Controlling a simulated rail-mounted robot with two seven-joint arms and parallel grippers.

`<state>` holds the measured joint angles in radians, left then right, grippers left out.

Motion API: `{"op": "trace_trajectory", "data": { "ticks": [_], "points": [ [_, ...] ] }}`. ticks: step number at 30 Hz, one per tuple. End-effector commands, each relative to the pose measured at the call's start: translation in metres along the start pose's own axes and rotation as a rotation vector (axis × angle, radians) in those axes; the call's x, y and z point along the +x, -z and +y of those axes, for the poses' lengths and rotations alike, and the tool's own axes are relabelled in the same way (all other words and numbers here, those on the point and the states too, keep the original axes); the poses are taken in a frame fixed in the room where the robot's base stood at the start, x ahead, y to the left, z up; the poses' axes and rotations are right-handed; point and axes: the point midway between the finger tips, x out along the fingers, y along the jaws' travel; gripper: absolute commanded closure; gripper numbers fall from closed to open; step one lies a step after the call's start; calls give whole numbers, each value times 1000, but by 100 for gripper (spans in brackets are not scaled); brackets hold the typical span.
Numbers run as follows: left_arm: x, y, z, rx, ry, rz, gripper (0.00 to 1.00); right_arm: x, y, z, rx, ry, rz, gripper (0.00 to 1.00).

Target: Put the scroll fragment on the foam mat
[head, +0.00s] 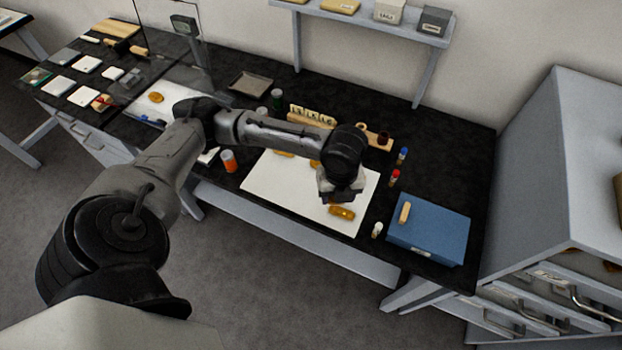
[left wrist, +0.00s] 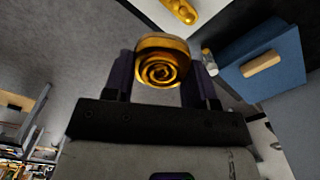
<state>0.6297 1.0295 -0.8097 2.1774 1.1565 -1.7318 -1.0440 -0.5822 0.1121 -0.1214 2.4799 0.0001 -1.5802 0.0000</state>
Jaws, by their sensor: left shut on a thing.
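My left gripper (head: 342,198) is shut on a gold scroll fragment, whose spiral face (left wrist: 160,70) shows between the fingers in the left wrist view. In the head view the gripper hides most or all of this fragment. The gripper is over the front right part of a white mat (head: 270,190), which looks like the foam mat. Another gold piece (head: 342,212) lies on this mat close to the gripper; a gold piece (left wrist: 182,10) also shows on white in the left wrist view. My right gripper is not in view.
A blue box (head: 430,236) with a tan block (head: 405,212) on it stands right of the mat. Small vials (head: 394,178) stand between them. More gold pieces (head: 284,154) lie at the mat's back. An orange jar (head: 229,161) stands at its left. The mat's front left is clear.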

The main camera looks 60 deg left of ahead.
Motion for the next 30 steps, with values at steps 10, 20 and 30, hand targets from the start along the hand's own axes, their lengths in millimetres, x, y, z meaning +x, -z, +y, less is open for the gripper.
{"op": "trace_trajectory", "data": {
  "ticks": [10, 20, 30],
  "points": [
    [12, -12, 34, 445, 0, 1, 71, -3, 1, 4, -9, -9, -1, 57],
    [32, -42, 44, 541, -4, -1, 71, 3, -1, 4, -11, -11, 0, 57],
    [71, -107, 50, 541, -1, 0, 71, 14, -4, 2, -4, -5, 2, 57]
  ]
}}
